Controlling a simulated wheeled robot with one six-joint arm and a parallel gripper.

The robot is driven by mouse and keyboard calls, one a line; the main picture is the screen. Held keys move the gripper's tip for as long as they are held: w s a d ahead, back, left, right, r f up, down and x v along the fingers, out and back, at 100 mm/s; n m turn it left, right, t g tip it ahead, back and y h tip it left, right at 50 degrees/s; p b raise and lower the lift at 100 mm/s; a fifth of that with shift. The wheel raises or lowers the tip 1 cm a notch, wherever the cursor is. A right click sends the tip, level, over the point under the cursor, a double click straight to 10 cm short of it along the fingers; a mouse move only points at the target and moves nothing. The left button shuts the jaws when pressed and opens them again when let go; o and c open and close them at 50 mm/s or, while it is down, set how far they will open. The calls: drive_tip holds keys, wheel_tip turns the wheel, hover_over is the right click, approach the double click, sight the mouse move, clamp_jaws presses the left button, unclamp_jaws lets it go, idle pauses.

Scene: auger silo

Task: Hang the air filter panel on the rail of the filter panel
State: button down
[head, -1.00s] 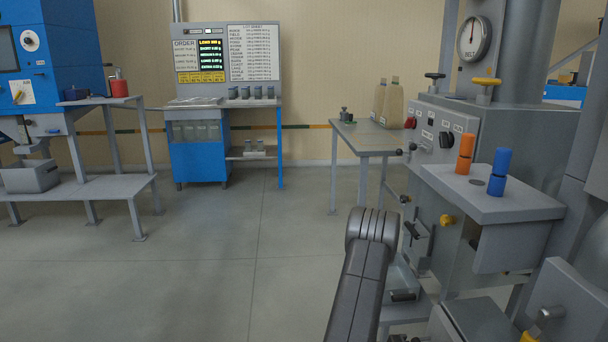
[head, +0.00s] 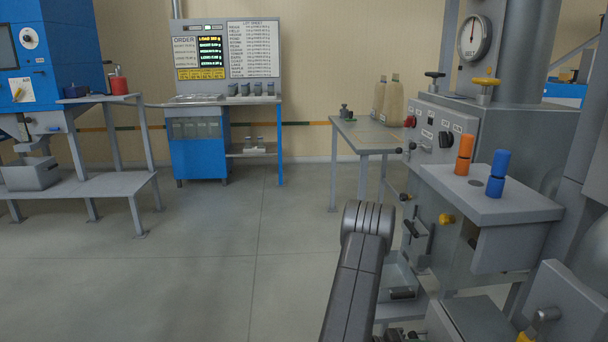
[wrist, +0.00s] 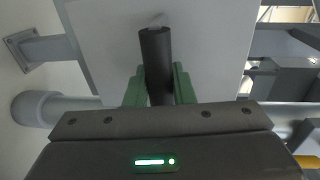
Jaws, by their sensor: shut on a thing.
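In the wrist view my gripper (wrist: 158,88) has its green fingers shut on an upright dark cylindrical handle. A flat pale grey plate, which looks like the air filter panel (wrist: 215,40), lies right behind the handle and fills much of the upper middle. The handle appears to belong to it, but the joint is not clear. In the head view my gripper and the panel are hidden below my dark arm link. I cannot make out the filter panel's rail in either view.
A grey machine (head: 490,195) with orange and blue knobs stands close on the right. A blue order station (head: 198,145) stands at the back wall, a grey bench (head: 85,187) at left. The middle floor is clear.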

drive_tip(key=a, duration=0.9)
drive_tip(key=shift+s+p, duration=0.4)
idle(0.4)
idle(1.0)
drive_tip(key=shift+w+d, duration=0.15)
drive_tip(key=shift+d, duration=1.3)
drive_tip(key=shift+w+d, duration=0.1)
drive_tip(key=shift+d, duration=1.35)
drive_tip(key=shift+d, duration=0.5)
drive_tip(key=shift+d, duration=0.1)
drive_tip(key=shift+d, duration=0.35)
drive_tip(key=shift+d, duration=0.4)
drive_tip(key=shift+w+d, duration=0.15)
drive_tip(key=shift+d, duration=0.5)
